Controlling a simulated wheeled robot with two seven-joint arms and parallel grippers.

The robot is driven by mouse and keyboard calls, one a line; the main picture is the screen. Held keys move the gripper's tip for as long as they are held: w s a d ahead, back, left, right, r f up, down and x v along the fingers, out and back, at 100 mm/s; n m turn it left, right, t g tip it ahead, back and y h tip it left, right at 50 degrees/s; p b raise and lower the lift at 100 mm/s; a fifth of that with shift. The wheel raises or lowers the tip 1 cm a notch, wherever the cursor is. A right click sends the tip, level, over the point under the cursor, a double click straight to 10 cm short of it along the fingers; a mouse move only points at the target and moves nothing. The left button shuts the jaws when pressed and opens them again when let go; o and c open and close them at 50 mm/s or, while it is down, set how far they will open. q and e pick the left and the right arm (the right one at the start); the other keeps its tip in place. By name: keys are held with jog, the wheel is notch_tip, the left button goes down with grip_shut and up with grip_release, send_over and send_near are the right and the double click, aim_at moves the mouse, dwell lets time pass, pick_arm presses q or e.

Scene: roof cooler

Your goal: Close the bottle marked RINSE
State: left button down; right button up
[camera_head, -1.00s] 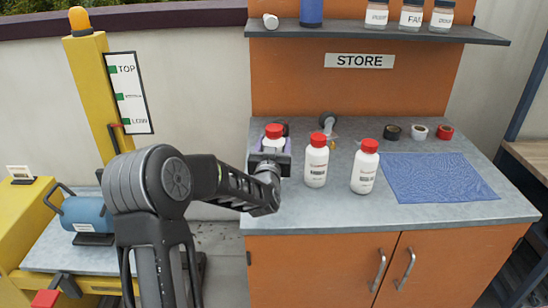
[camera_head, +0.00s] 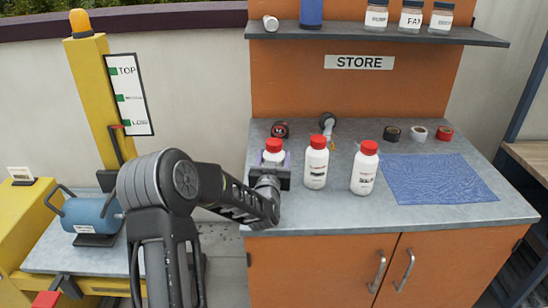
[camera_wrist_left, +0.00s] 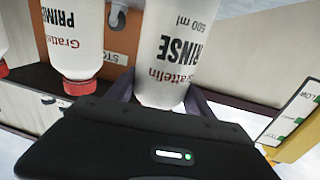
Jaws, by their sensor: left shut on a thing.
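The RINSE bottle (camera_head: 272,157) is white with a red cap (camera_head: 274,145), at the left end of the grey counter. My left gripper (camera_head: 270,172) is shut around its upper body from the near side. In the left wrist view the RINSE bottle (camera_wrist_left: 172,58) appears upside down, its label readable, between the purple-grey fingers (camera_wrist_left: 162,98). Its cap is hidden there behind the gripper body. The red cap sits on top in the head view; how tight it is I cannot tell. The gripper hides the bottle's base, so I cannot tell whether it touches the counter. My right gripper is not in view.
Two similar red-capped bottles, the middle one (camera_head: 316,163) and the right one (camera_head: 364,168), stand close to the right. A tape measure (camera_head: 280,129) and tape rolls (camera_head: 418,133) lie behind. A blue cloth (camera_head: 437,178) covers the counter's right side. A shelf (camera_head: 375,34) hangs above.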

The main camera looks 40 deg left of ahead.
pick_arm(q)
jog(key=shift+f, duration=0.2)
jog(key=shift+c, duration=1.9)
grip_release()
jog(key=shift+r, duration=0.1)
jog(key=shift+r, duration=0.1)
jog(key=shift+r, duration=0.15)
jog(key=b+v, duration=0.2)
jog(key=v, duration=1)
